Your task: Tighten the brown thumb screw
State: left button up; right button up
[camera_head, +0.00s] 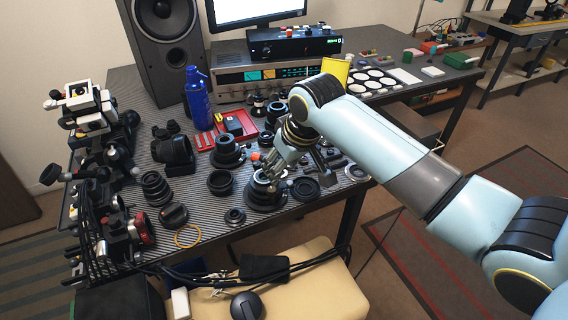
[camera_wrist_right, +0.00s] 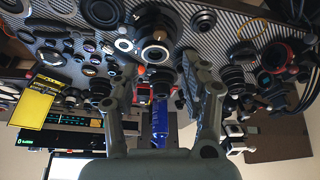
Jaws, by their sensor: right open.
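My right gripper (camera_head: 272,168) reaches in from the right, over a black lens assembly (camera_head: 264,197) near the front edge of the bench. In the right wrist view its two fingers (camera_wrist_right: 165,70) are spread apart with nothing held between them. The lens assembly, with a pale metal ring (camera_wrist_right: 155,52), shows just beyond the fingertips in that view. My left gripper is not in view.
Several black lens parts crowd the bench (camera_head: 212,212) around the gripper. A blue bottle (camera_head: 198,98) and a red tray (camera_head: 238,128) stand behind. A black rig with levers (camera_head: 100,130) is at the left.

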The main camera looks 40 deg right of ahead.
aim_at(273, 190)
jog(key=shift+s+r, duration=0.15)
jog(key=shift+r, duration=0.15)
jog(key=b+x, duration=0.1)
jog(key=x, duration=0.7)
jog(key=b+x, duration=0.1)
jog(key=x, duration=0.2)
jog(key=shift+s+f+b, duration=0.15)
jog(key=shift+f+b, duration=0.2)
jog(key=shift+f, duration=0.15)
grip_shut()
